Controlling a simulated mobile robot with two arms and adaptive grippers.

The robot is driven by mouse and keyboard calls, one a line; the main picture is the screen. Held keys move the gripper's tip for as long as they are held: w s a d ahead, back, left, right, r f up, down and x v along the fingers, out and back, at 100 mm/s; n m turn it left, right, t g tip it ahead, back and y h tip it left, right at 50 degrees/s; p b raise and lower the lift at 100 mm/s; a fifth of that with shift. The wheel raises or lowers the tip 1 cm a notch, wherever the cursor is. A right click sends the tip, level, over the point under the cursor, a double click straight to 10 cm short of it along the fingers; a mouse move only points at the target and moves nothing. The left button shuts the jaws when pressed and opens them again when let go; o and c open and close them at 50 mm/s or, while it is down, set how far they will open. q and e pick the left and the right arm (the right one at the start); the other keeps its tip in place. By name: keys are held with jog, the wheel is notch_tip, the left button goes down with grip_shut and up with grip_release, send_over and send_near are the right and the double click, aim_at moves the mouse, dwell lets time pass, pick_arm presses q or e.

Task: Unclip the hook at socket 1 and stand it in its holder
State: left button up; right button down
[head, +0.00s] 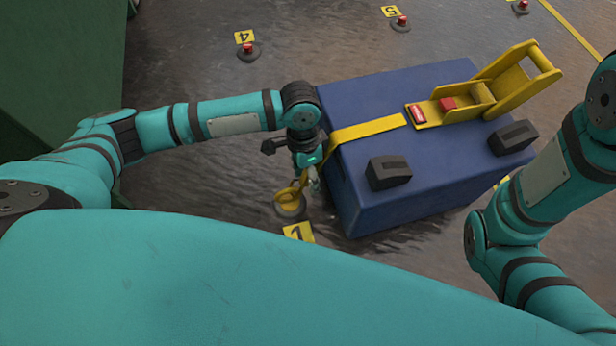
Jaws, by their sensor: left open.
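The yellow hook (288,196) is low beside the blue crate's left side, at the round floor socket (291,210) with the yellow label 1 (298,232). A yellow strap (366,129) runs from the crate top over its left edge towards the hook. My left gripper (312,182) points down just above and right of the hook. It is open, and its fingers partly hide the strap end and hook. I cannot tell whether they touch it. My right arm shows at the right, but its gripper is out of view. I cannot make out a hook holder.
The blue crate (400,210) fills the middle right, carrying a yellow ratchet (480,95) with its lever raised and two black blocks (388,172). Sockets 4 (248,51) and 5 (400,23) have red tops. A green structure (60,70) stands at left. The floor between is clear.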

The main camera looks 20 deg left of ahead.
pick_arm(q)
jog(key=shift+c, duration=0.4)
grip_shut()
